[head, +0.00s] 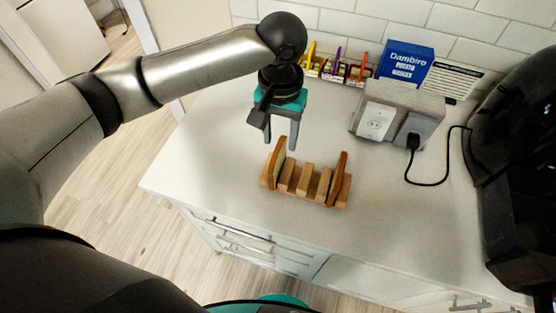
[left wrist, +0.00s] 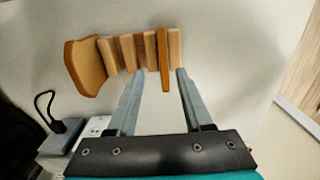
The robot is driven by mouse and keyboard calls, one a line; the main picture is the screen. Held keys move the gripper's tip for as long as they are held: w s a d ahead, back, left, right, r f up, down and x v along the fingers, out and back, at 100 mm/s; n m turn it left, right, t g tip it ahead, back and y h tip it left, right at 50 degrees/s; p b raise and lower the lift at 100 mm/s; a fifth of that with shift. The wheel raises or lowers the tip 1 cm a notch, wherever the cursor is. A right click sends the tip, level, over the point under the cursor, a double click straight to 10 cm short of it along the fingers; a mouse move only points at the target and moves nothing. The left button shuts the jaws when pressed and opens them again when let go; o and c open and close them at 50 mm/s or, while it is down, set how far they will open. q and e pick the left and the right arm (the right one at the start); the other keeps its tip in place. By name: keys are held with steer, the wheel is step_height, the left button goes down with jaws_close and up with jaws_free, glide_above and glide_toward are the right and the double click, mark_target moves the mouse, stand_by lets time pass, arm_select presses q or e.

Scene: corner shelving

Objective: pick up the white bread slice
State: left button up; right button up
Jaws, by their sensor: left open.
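A wooden rack (head: 303,180) with upright slats stands on the white counter and holds two bread slices. The left slice (head: 279,158) has a pale face and brown crust, and may be the white one. The right slice (head: 338,178) looks browner. In the left wrist view, the left-hand slice of the head view is edge-on (left wrist: 163,60), and the browner one leans at the far side (left wrist: 85,68). My left gripper (head: 281,144) is open above the rack's left end. Its fingertips (left wrist: 160,72) lie either side of the edge-on slice; contact is not visible. My right gripper is out of view.
Behind stand a grey outlet block (head: 398,112) with a plugged cord, a blue box (head: 405,62) and small colourful packets (head: 335,68). A large black object (head: 515,150) is at the right. The counter (head: 205,160) left of the rack is clear.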

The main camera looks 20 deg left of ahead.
mark_target(280, 149)
arm_select(q)
step_height(280, 149, down, 4)
steer(key=shift+r, duration=0.15)
steer(key=shift+w+a+f+b, duration=0.15)
steer(key=shift+f+b, duration=0.1)
steer(key=shift+f, duration=1.1)
steer(key=shift+a+f+b, duration=0.15)
steer(key=shift+f+b, duration=0.05)
steer(key=shift+f, duration=1.15)
jaws_close()
